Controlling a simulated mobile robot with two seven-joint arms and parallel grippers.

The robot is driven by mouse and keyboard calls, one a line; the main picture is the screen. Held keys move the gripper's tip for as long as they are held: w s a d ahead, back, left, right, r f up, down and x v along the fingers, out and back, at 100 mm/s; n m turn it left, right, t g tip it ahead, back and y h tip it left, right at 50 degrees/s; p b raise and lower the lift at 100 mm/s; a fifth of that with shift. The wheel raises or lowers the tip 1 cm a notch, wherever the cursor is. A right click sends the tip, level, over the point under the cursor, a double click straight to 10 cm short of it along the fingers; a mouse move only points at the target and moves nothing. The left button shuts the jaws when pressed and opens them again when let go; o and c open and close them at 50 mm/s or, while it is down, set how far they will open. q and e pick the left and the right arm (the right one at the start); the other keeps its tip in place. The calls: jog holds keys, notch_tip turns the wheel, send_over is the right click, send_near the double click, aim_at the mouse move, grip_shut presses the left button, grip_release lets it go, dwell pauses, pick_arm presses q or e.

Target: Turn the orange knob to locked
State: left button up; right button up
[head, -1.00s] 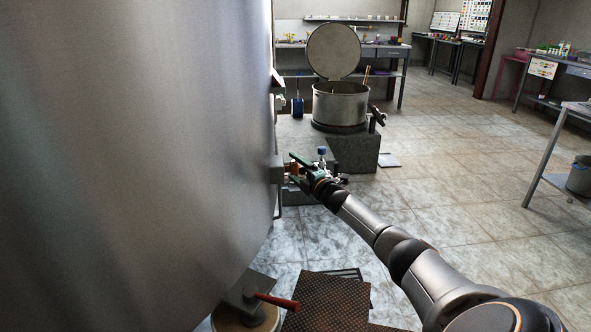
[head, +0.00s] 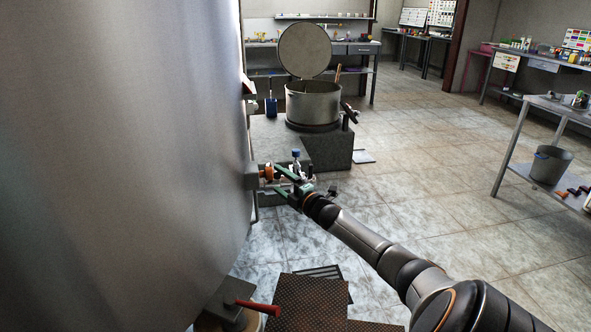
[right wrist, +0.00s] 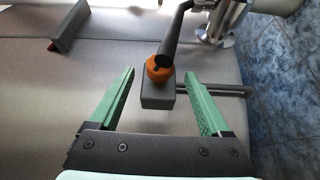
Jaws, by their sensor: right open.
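The orange knob (head: 269,173) sits on a grey block fixed to the side of the large steel tank (head: 120,150). In the right wrist view the orange knob (right wrist: 159,69) has a dark bar running up from it, and the grey block (right wrist: 158,95) is behind it. My right gripper (head: 277,180) has green fingers and is open. In the right wrist view its fingertips (right wrist: 160,75) stand apart on either side of the knob, with clear gaps and no contact visible. My left gripper does not show.
A valve with a red handle (head: 258,307) is low on the tank. A lidded steel pot (head: 313,103) stands on a dark block behind the knob. Perforated brown mats (head: 310,303) lie on the floor. The tiled floor on the right is open, up to a table with a bucket (head: 551,164).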

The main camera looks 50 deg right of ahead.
jog(key=p+v, duration=0.2)
jog(key=v, duration=0.4)
jog(key=shift+s, duration=0.35)
jog(key=shift+a, duration=0.1)
